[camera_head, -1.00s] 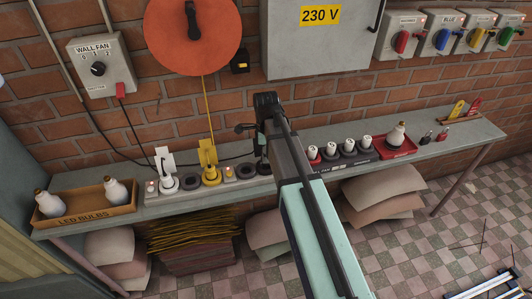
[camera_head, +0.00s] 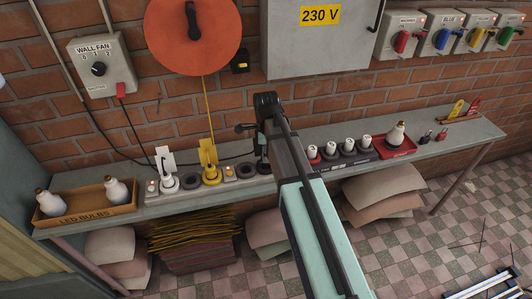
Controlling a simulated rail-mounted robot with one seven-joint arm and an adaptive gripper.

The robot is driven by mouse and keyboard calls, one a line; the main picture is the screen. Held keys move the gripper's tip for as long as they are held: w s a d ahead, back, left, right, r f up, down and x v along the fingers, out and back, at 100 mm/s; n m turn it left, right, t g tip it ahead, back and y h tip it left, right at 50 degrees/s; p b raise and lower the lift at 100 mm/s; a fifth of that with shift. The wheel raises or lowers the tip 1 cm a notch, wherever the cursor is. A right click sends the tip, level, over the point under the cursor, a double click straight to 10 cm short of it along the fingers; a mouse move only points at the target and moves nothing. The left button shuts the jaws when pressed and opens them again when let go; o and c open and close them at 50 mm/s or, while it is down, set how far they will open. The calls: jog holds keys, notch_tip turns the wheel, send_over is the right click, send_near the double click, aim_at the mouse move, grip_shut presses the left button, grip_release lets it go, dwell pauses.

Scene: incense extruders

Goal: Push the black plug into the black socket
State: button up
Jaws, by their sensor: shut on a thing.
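My gripper (camera_head: 262,153) is at the far end of my arm, over the right end of the grey power strip (camera_head: 222,184). It is mostly hidden behind my arm and looks shut on the black plug (camera_head: 263,167), a small dark shape at the strip. A dark cord runs along the shelf towards it. Dark round sockets show on the strip, one (camera_head: 246,171) just left of the plug and one (camera_head: 190,181) between the white plug and the yellow plug. I cannot tell whether the black plug is seated in a socket or just above it.
A white plug (camera_head: 168,181) and a yellow plug (camera_head: 209,165) stand in the strip, left of my gripper. An LED bulb tray (camera_head: 95,217) is at the shelf's left end. Right of my arm are a row of white-topped holders (camera_head: 348,155) and a red tray (camera_head: 400,150) with a bulb.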

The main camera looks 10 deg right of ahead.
jog(key=shift+f+b, duration=0.45)
jog(key=shift+f, duration=1.05)
jog(key=o, duration=1.2)
jog(key=shift+o, duration=0.2)
